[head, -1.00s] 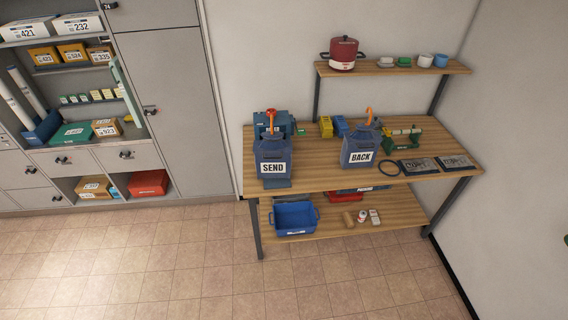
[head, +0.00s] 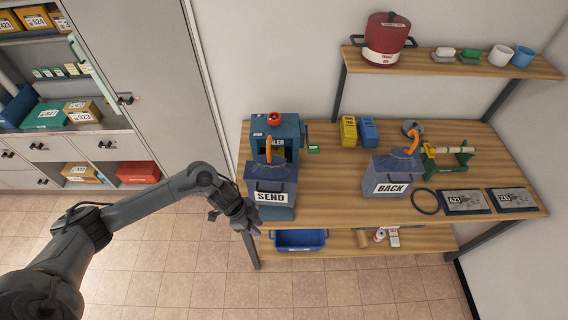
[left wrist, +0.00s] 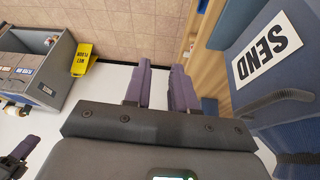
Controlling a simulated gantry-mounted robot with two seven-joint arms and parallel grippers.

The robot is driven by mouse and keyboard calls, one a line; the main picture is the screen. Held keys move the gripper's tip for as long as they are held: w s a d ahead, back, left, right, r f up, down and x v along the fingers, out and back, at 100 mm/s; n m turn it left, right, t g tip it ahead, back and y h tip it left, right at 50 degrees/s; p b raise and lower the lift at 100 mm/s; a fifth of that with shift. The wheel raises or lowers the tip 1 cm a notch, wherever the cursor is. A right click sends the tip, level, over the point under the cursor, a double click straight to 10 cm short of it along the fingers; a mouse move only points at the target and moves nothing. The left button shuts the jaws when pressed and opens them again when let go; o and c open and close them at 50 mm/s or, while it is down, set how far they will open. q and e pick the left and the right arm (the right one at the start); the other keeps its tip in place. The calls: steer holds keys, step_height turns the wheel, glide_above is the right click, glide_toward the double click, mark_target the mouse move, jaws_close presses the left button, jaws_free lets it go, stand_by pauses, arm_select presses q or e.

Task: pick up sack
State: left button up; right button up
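Two blue-grey sacks with orange hooked tops stand upright on the wooden table: the sack labelled SEND (head: 271,182) on the left and the sack labelled BACK (head: 393,172) on the right. My left gripper (head: 240,222) is at the table's left front edge, just left of the SEND sack and low beside it. In the left wrist view the gripper's two fingers (left wrist: 163,85) are apart with nothing between them. The SEND sack (left wrist: 262,62) is at the right of that view, beside the fingers. My right gripper does not show in the head view.
A blue machine (head: 278,130) stands behind the SEND sack. Yellow and blue boxes, a black ring (head: 425,201) and dark plates share the table (head: 335,190). A blue bin (head: 300,239) is on the lower shelf. A yellow floor sign (left wrist: 82,59) shows in the wrist view.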

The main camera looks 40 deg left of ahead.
mark_target(270, 191)
arm_select(q)
steer(key=w+a+r+t+y+b, duration=0.1)
steer(key=w+a+r+t+y, duration=0.1)
steer(key=w+a+r, duration=0.65)
steer(key=shift+h, duration=0.3)
steer(key=x, duration=0.5)
steer(key=w+x, duration=0.1)
steer(key=x, duration=0.1)
steer(key=shift+d+r, duration=0.1)
steer(key=shift+d, duration=0.25)
steer(key=shift+w+d+f+p, duration=0.2)
steer(key=shift+d+f+p, duration=0.15)
steer(key=shift+f, duration=0.15)
steer(key=x, duration=0.3)
steer(key=shift+w+d+p, duration=0.1)
steer(key=shift+d+p, duration=0.1)
steer(key=shift+p, duration=0.1)
steer(key=shift+w+f, duration=0.15)
steer(key=shift+f, duration=0.35)
jaws_close()
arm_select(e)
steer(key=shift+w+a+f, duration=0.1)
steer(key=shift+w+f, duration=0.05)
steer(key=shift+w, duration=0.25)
arm_select(q)
steer(key=shift+r, duration=0.1)
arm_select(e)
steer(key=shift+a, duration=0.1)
